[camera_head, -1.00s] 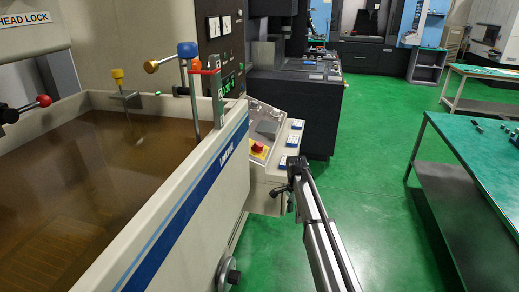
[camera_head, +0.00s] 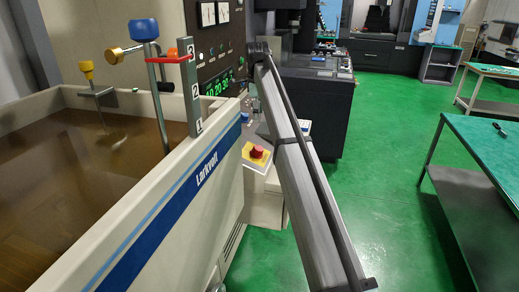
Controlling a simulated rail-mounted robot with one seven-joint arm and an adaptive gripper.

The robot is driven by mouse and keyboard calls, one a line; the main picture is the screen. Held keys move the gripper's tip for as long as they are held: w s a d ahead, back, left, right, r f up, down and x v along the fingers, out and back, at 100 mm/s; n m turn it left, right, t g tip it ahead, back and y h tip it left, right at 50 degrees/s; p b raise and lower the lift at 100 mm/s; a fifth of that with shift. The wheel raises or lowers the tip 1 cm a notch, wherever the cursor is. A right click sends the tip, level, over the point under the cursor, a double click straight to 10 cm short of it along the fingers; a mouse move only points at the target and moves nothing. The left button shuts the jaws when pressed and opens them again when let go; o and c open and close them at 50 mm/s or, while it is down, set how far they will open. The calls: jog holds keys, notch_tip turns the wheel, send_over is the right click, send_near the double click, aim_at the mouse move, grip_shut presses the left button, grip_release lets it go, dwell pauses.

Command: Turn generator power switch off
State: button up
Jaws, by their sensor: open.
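The generator's black front panel (camera_head: 217,62) stands behind the tank, with two white meters (camera_head: 215,13) and a green digital display (camera_head: 220,84). I cannot pick out the power switch on it; the right part of the panel is partly behind my arm. My gripper (camera_head: 257,48) is at the far end of my arm, small and dark, in front of the panel's right edge. It is open, and I see nothing held in it. I cannot tell whether it touches the panel.
The tank wall (camera_head: 185,200) runs along the left, with a red-clamped post (camera_head: 190,85) and a blue knob (camera_head: 144,27) above it. Green tables (camera_head: 490,145) stand right; green floor between is clear.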

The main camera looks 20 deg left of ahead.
aim_at(258, 148)
jog(key=f+p, duration=0.1)
jog(key=f, duration=0.4)
jog(key=f+p, duration=0.1)
jog(key=f, duration=0.4)
jog(key=f+p, duration=0.1)
jog(key=f, duration=0.5)
jog(key=shift+w+p, duration=0.3)
jog(key=shift+w, duration=0.05)
jog(key=c, duration=1.1)
